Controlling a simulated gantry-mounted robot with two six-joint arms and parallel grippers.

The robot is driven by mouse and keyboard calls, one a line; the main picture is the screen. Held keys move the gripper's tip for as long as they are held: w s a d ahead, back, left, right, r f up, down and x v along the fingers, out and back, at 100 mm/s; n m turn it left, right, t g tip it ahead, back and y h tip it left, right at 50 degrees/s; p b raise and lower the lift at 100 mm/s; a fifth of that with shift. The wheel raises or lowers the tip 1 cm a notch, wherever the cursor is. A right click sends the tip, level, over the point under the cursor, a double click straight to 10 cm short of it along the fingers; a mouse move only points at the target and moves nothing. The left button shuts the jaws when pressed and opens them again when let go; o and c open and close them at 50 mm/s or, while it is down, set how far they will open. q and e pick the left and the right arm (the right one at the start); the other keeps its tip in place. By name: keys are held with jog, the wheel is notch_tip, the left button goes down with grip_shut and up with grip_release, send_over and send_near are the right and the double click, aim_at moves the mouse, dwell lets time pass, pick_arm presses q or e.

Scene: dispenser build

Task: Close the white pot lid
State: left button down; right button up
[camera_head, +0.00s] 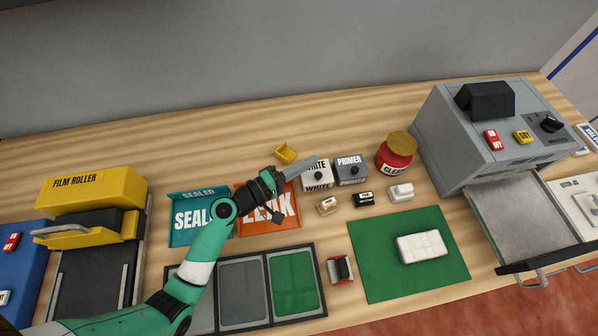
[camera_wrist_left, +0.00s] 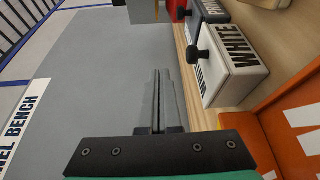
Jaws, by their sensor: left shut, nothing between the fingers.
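The white pot (camera_head: 318,184) is a small box marked WHITE, standing at the middle back of the bench beside the grey PRIMER pot (camera_head: 351,176). In the left wrist view the white pot (camera_wrist_left: 238,52) shows at upper right with a black knob on its lid (camera_wrist_left: 197,57). The lid appears to lie flat on the pot, with no clear gap visible. My left gripper (camera_head: 312,161) is shut and empty, its fingers overlapping the pot's top in the head view. In the wrist view its fingertips (camera_wrist_left: 159,75) are apart from the pot and knob. My right gripper is not in view.
A yellow holder (camera_head: 285,152) sits behind the left gripper. The orange LEAK tray (camera_head: 287,217) lies below my left wrist. The green mat (camera_head: 375,278) holds a white block.

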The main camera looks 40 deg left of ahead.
aim_at(305, 178)
pick_arm(q)
jog(key=r+p, duration=0.1)
jog(key=r, duration=0.2)
jog(key=r+p, duration=0.1)
jog(key=shift+s+d+r+p, duration=0.2)
jog(key=shift+s+p, duration=0.1)
jog(key=shift+s, duration=0.1)
jog(key=s+d+r+p, duration=0.2)
jog(key=s+r+p, duration=0.1)
jog(key=s, duration=0.3)
jog(key=s+d+r+p, duration=0.3)
jog(key=s+r, duration=0.2)
jog(key=s, duration=0.1)
jog(key=shift+d, duration=0.35)
jog(key=shift+w, duration=0.1)
